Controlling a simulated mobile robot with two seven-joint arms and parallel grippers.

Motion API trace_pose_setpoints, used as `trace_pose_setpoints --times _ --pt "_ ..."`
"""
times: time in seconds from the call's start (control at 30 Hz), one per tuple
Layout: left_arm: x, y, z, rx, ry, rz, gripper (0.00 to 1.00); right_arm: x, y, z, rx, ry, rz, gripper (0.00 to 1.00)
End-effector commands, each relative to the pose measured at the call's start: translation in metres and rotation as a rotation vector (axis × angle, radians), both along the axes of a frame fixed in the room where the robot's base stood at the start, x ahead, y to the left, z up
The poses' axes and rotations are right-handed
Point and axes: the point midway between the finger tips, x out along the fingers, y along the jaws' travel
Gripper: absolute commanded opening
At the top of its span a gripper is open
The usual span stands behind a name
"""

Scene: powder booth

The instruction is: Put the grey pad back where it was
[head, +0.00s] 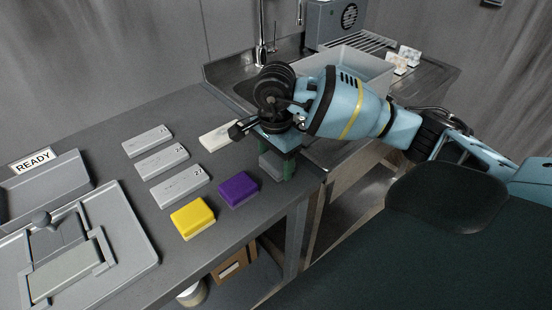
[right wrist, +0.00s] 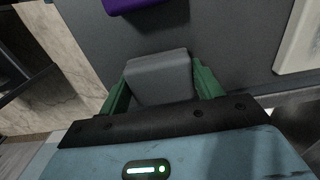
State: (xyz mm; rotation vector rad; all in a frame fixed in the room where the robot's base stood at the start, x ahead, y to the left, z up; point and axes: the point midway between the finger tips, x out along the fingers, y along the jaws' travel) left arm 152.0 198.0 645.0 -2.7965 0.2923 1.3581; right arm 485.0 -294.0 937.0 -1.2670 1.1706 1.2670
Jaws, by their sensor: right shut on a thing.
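The grey pad (right wrist: 160,76) is between the green fingers of my right gripper (right wrist: 160,88), which is shut on it. In the head view the grey pad (head: 271,166) shows partly behind the fingers of the right gripper (head: 276,169), near the right end of the grey bench. I cannot tell whether it touches the bench top. A purple pad (head: 238,188) lies left of it, and a yellow pad (head: 192,218) lies further left and nearer. The purple pad also shows at the top of the right wrist view (right wrist: 130,4). My left gripper is not in view.
Several light grey labelled blocks (head: 180,187) lie in a row left of the pads. A white block (head: 217,135) lies behind the purple pad. A grey tray marked READY (head: 77,175) and a flat fixture (head: 130,235) stand at left. A sink with a grey bin (head: 350,62) is behind my right arm.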

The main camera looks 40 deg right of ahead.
Motion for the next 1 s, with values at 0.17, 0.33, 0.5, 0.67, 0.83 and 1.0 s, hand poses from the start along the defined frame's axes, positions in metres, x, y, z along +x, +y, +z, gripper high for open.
trace_pose_setpoints --times 0.17,0.33,0.5,0.67,0.83,1.0 --pt "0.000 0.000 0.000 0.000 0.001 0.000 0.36 0.000 0.000 -0.001 0.000 -0.002 0.000 0.44" --pt "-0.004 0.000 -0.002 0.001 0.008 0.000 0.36 0.000 0.000 -0.004 0.000 0.000 0.000 0.44" --pt "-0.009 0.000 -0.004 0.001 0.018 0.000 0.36 0.000 0.000 -0.005 -0.001 -0.001 0.000 0.78" --pt "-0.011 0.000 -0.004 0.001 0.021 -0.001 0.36 0.000 0.000 -0.005 0.000 -0.001 0.000 0.87" --pt "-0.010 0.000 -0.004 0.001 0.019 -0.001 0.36 0.000 0.000 -0.004 0.000 -0.001 0.000 0.87" --pt "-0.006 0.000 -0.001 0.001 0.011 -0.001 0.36 0.001 0.000 0.007 0.000 -0.004 0.000 0.87"
